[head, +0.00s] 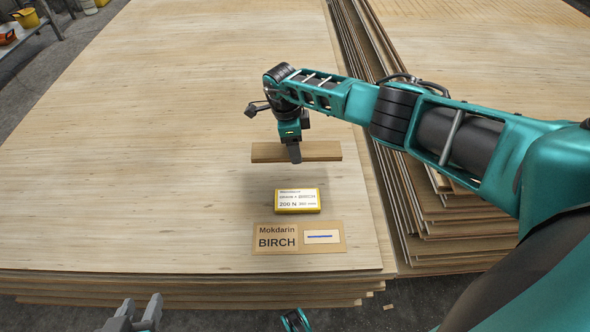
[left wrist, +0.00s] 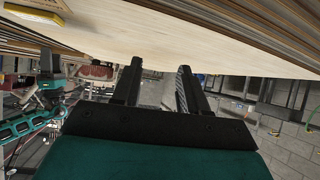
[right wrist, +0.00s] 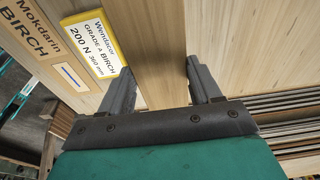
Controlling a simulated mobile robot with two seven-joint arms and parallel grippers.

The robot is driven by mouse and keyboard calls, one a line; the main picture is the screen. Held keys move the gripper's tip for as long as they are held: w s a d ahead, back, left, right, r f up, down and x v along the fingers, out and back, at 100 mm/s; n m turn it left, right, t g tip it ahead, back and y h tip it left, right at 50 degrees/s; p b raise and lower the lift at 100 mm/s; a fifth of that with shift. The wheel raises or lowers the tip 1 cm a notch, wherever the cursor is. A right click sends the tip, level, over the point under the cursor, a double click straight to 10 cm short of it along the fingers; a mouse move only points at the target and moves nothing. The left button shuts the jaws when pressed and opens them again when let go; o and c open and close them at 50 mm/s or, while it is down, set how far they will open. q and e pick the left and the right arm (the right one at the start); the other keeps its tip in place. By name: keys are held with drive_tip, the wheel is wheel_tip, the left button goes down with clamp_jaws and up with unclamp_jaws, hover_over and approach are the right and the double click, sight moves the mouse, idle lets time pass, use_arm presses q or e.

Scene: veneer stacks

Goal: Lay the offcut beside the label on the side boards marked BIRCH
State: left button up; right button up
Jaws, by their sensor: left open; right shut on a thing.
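The offcut (head: 265,152) is a narrow brown wooden strip, lying crosswise in the head view; it also shows in the right wrist view (right wrist: 150,45). My right gripper (head: 294,155) is shut on its middle from above. I cannot tell whether the strip touches the boards or hangs just above them. A brown label (head: 276,243) reading "Mokdarin BIRCH" lies near the front edge of the big pale stack (head: 150,140). A yellow-edged block (head: 298,201) with a white face, also reading BIRCH, lies between label and offcut. My left gripper (head: 140,308) is open and empty, in front of the stack's front edge.
A second stack (head: 480,35) stands on the right, behind my right arm, with uneven board edges and a narrow gap between the stacks. The pale top left of the label is clear. A side bench with a yellow container (head: 26,17) stands far left.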

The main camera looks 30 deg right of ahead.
sight(297, 173)
wheel_tip(297, 173, down, 4)
drive_tip(key=shift+r+b, duration=0.25)
drive_tip(key=shift+b, duration=0.3)
drive_tip(key=shift+f, duration=0.2)
wheel_tip(297, 173, down, 3)
drive_tip(key=shift+f+b, duration=0.2)
drive_tip(key=shift+b, duration=1.05)
drive_tip(key=shift+f, duration=0.25)
use_arm(q)
drive_tip(key=shift+w+d+f, duration=0.2)
drive_tip(key=shift+d+f, duration=0.6)
drive_tip(key=shift+f, duration=0.25)
use_arm(e)
drive_tip(key=shift+r, duration=0.1)
use_arm(q)
drive_tip(key=shift+f, duration=0.1)
use_arm(e)
drive_tip(key=o, duration=0.6)
drive_tip(key=shift+f, duration=0.2)
drive_tip(key=o, duration=0.5)
use_arm(q)
drive_tip(key=shift+a, duration=0.1)
